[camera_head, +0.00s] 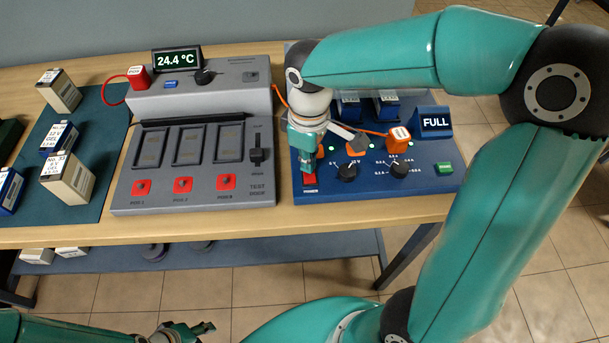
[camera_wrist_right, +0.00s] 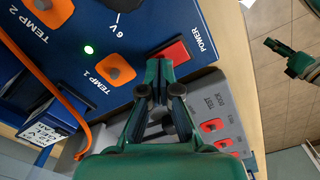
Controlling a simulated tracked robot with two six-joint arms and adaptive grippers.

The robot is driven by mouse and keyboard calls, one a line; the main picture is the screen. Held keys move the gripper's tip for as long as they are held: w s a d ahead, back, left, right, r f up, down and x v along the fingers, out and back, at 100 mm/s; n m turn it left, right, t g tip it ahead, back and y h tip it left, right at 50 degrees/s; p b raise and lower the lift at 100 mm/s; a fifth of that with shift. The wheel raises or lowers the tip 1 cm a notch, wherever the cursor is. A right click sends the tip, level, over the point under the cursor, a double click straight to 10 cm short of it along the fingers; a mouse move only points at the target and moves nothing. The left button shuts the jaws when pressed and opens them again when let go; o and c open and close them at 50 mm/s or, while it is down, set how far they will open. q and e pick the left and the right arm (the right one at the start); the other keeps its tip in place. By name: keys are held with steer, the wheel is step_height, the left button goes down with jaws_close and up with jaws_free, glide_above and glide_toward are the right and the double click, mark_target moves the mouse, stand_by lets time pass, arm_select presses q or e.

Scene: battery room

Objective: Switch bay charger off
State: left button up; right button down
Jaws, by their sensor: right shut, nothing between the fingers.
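The bay charger (camera_head: 432,180) is the blue panel at the right of the bench, with a lit FULL display (camera_head: 436,122). Its red POWER switch (camera_head: 310,181) is at the front left corner, and it also shows in the right wrist view (camera_wrist_right: 172,54). My right gripper (camera_head: 308,170) is shut and empty, pointing down at the switch. In the wrist view its fingertips (camera_wrist_right: 160,72) are right beside the red switch; I cannot tell whether they touch. A green light (camera_wrist_right: 88,49) glows on the panel. My left gripper (camera_head: 182,332) is low at the bottom edge, away from the bench.
The grey test dock (camera_head: 190,198) stands close on the left. An orange cable (camera_wrist_right: 50,83), orange TEMP plugs (camera_wrist_right: 115,69) and black knobs (camera_head: 347,172) are near the gripper. Batteries (camera_head: 67,180) stand on a green mat (camera_head: 98,130) at far left.

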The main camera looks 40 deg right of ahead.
steer(key=shift+f, duration=0.15)
step_height(320, 180, up, 7)
steer(key=p, duration=0.6)
stand_by(0.3)
stand_by(0.5)
